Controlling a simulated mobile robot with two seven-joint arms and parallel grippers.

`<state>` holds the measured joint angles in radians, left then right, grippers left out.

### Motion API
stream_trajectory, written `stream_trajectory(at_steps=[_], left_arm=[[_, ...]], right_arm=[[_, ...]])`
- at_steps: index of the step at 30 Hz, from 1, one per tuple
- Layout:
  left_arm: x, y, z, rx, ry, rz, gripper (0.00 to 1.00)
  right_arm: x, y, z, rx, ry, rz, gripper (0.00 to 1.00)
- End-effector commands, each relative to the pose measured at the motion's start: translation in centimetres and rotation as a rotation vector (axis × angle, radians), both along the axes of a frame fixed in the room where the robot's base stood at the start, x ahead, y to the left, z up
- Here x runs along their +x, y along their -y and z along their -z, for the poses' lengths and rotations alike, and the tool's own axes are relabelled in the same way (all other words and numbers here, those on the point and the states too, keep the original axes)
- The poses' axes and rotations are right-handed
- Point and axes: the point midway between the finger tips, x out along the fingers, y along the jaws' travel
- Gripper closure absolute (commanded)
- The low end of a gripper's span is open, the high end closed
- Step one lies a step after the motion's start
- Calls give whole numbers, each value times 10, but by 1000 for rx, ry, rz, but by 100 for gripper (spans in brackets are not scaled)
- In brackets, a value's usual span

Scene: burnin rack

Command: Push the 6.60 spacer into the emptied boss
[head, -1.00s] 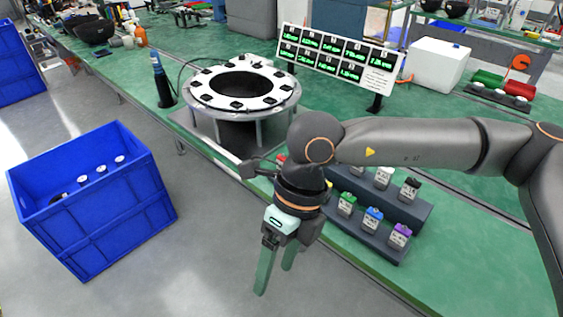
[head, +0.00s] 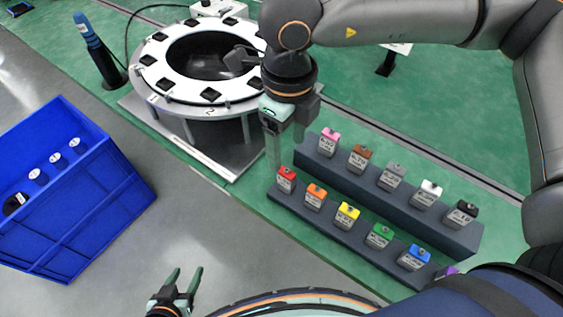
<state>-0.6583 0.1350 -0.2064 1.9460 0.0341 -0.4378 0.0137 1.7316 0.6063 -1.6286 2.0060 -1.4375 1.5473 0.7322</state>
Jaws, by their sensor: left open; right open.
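Colour-topped spacers with small labels stand in two rows on a dark stepped rack. Red (head: 286,178), orange (head: 314,196), yellow (head: 347,214), green (head: 379,235) and blue (head: 414,256) are in the front row. I cannot read which one is 6.60. The white ring fixture (head: 162,97) carries dark square bosses around its rim; I cannot tell which is emptied. My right gripper (head: 284,150) is open and empty, pointing down between the ring and the rack, above the red spacer's end. My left gripper (head: 187,272) is open and empty over the floor, low in the view.
The blue crate (head: 95,215) on the floor at left holds several white-topped cylinders. A dark blue upright tool (head: 97,50) stands left of the ring. Green table is bare behind the rack.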

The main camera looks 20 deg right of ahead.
Motion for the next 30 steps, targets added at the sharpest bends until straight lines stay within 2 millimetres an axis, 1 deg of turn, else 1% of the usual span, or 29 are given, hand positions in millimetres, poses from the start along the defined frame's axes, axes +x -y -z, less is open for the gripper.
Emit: stream_trajectory(at_steps=[7, 11, 16, 21, 24, 27, 30], left_arm=[[-7, 0, 5, 1, -16, 0, 43], [-7, 0, 9, 1, -19, 1, 43], [-7, 4, 19, -4, -24, 8, 43], [3, 10, 23, -11, -14, 21, 43], [6, 18, 32, -21, -7, 33, 43], [8, 27, 37, -31, -11, 52, 43], [12, 28, 39, -31, -1, 56, 43]], right_arm=[[0, 0, 1, 1, -1, 0, 28], [0, 0, 8, 1, -1, 0, 28], [-1, 0, 30, 0, -3, -1, 28], [-1, 0, 56, 0, -1, -1, 28], [0, 0, 71, 2, -1, -1, 28], [0, 0, 80, 2, 0, 0, 28], [0, 0, 86, 2, 0, 0, 28]])
